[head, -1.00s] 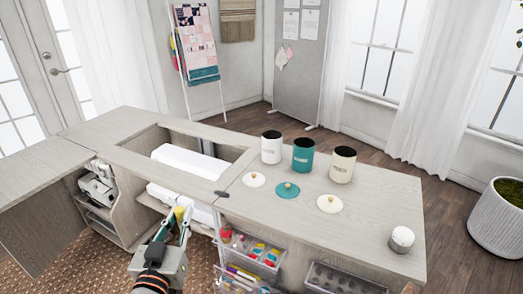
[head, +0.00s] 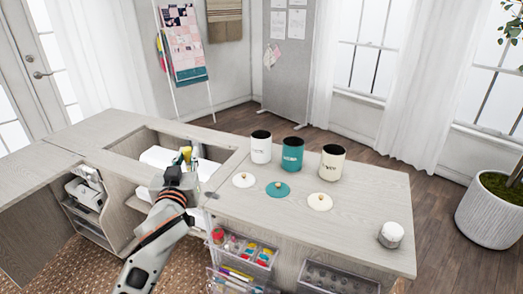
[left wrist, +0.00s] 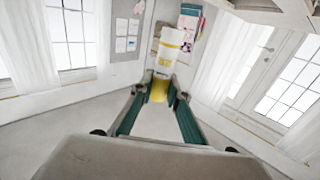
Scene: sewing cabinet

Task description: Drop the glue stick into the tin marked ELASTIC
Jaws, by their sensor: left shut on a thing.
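The glue stick, white with yellow bands, is held between the fingertips of my left gripper (left wrist: 159,91); it fills the upper middle of the left wrist view (left wrist: 168,55). In the head view my left gripper (head: 187,163) is over the cabinet's open well, left of the tins, and only a little yellow of the stick shows. Three open tins stand in a row on the cabinet top: a white tin (head: 260,149), a teal tin (head: 292,155) and a cream tin (head: 332,164). Their labels are too small to read. My right gripper is out of view.
Three lids lie before the tins: white (head: 243,180), teal (head: 277,190) and cream (head: 319,202). A small white pot (head: 390,235) stands at the right end of the cabinet top (head: 370,205). Clear drawers (head: 245,255) with bright items hang below the front edge.

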